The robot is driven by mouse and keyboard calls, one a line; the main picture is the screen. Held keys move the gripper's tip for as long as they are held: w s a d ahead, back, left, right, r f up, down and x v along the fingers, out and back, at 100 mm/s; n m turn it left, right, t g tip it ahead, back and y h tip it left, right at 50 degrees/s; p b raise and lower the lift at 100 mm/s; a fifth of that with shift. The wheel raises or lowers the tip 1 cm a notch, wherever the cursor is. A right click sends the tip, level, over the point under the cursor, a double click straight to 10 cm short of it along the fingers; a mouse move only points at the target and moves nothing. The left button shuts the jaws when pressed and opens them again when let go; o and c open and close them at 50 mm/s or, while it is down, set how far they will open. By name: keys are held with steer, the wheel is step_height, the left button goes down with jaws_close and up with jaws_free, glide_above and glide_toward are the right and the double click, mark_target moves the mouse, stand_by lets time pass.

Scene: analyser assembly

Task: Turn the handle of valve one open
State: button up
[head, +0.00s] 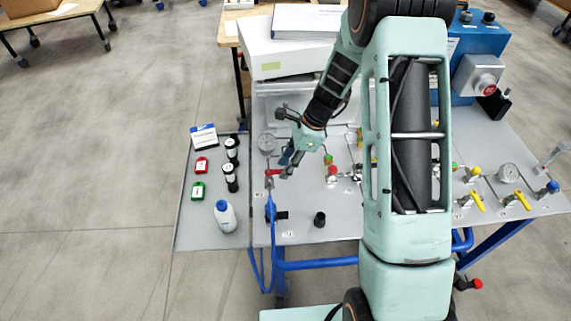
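My gripper (288,170) is at the left part of the grey panel (300,215), pointing down to the left. Its fingertips are close to a small valve with a red handle (274,172), from which a blue hose (270,208) runs toward the front edge. I cannot tell whether the fingers touch the handle, or whether they are open or shut. The number labels are too small to read, so I cannot confirm which valve is valve one. Other valves with yellow handles (477,200) sit on the right of the panel. My arm hides the panel's middle.
A round gauge (267,143) stands just behind the red-handled valve. A black knob (320,219) stands in front. The left side shelf (190,232) holds a white bottle (225,216), red and green containers and dark cylinders. White boxes (290,57) are behind.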

steer(key=shift+f, duration=0.1)
jaws_close()
